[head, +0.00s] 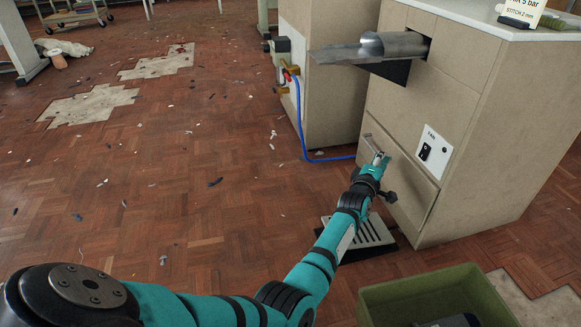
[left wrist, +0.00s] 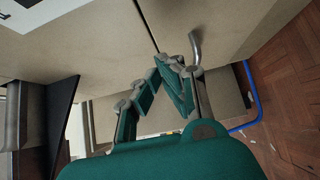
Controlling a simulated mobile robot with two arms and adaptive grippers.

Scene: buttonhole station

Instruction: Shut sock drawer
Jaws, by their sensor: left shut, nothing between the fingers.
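The drawer (head: 408,187) is a beige front low on the right-hand cabinet, below a metal arm. Its right edge seems to stand slightly proud of the cabinet; how far it is out I cannot tell. A bent metal handle (left wrist: 196,48) shows in the left wrist view, close to my fingertips. My left gripper (head: 380,160) is at the drawer front, with its fingers together and empty. It also shows in the left wrist view (left wrist: 168,65). Whether the fingertips touch the front is unclear. My right gripper is not in view.
A grey slotted pedal plate (head: 372,233) lies on the floor below the drawer. A green crate (head: 385,305) stands at the bottom right. A metal arm (head: 375,50) juts from the cabinet above. A blue hose (head: 303,135) hangs beside it. The parquet floor at left is mostly open.

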